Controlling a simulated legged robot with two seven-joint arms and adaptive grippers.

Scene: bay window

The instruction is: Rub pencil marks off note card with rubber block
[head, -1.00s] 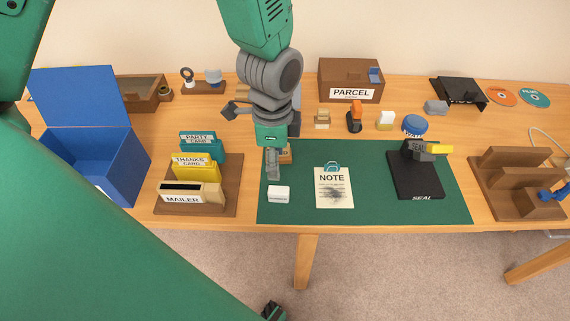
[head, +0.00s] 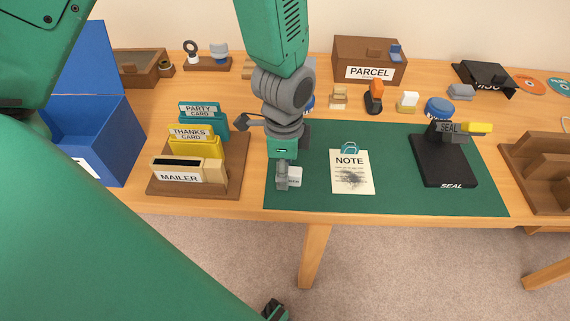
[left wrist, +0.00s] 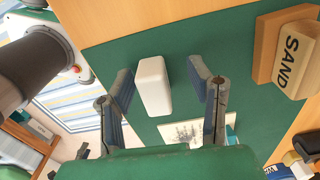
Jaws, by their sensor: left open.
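The white rubber block (head: 296,176) lies on the green mat (head: 312,201), partly hidden by my left gripper (head: 283,183) in the head view. In the left wrist view, the rubber block (left wrist: 153,87) lies between the two spread fingers of my left gripper (left wrist: 160,75), with a gap on each side. The gripper is open and holds nothing. The cream note card (head: 350,187) lies flat to the right of the block, headed NOTE, with dark grey smudged pencil marks and a teal clip (head: 349,149) at its top. The card (left wrist: 190,132) is partly hidden behind the gripper in the wrist view.
A block marked SAND (left wrist: 296,52) stands near the rubber block. A black SEAL press (head: 443,165) stands right of the card. A card rack (head: 235,180) and blue box (head: 100,130) are on the left. A PARCEL box (head: 369,58) is at the back.

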